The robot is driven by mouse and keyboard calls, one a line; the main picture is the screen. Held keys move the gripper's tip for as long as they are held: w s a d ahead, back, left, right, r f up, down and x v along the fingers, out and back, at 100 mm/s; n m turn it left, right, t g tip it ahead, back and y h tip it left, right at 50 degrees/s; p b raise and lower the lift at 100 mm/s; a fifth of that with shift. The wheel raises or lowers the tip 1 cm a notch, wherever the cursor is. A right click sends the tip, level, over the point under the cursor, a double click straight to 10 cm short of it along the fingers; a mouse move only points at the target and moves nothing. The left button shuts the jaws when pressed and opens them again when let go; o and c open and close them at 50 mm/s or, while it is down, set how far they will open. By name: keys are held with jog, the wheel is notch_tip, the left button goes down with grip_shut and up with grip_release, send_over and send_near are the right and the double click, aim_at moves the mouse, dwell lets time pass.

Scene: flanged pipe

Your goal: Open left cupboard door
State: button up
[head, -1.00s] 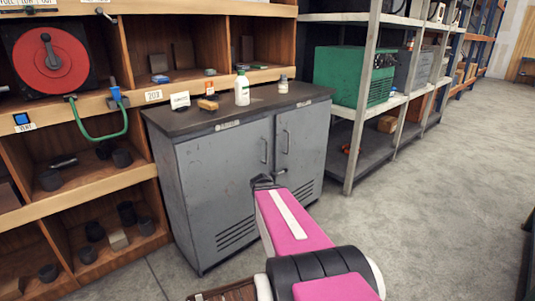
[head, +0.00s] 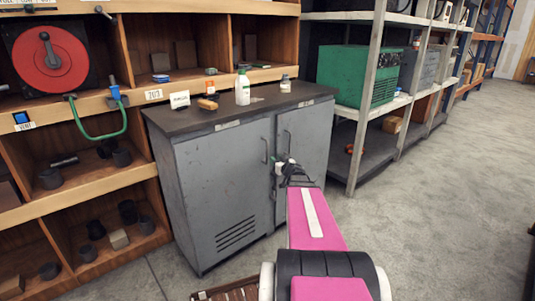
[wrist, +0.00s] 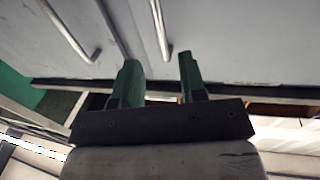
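The left cupboard door (head: 222,190) is a grey metal panel with a vent low down, and it looks shut. Its upright bar handle (head: 265,150) is near its right edge. My gripper (head: 282,162) is in front of the cupboard, near the seam between the doors. In the wrist view my gripper (wrist: 160,78) has two green fingers spread apart with nothing between them. That view looks turned over, so the bar on the right seems to be the left door's handle (wrist: 162,30). Its end lies beyond the fingertips, lined up with the gap. I cannot tell the remaining distance.
The right door (head: 305,140) has its own handle, also in the wrist view (wrist: 68,30). Bottles and small items stand on the cupboard top (head: 215,121). Wooden shelving (head: 90,207) adjoins on the left, a metal rack (head: 367,110) on the right. Floor at right is clear.

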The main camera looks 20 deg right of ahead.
aim_at(267, 152)
jog(key=w, duration=0.3)
jog(key=w+a, duration=0.1)
jog(key=w, duration=0.5)
jog(key=shift+w+a, duration=0.2)
jog(key=shift+w, duration=0.1)
jog(key=shift+s, duration=0.1)
grip_shut()
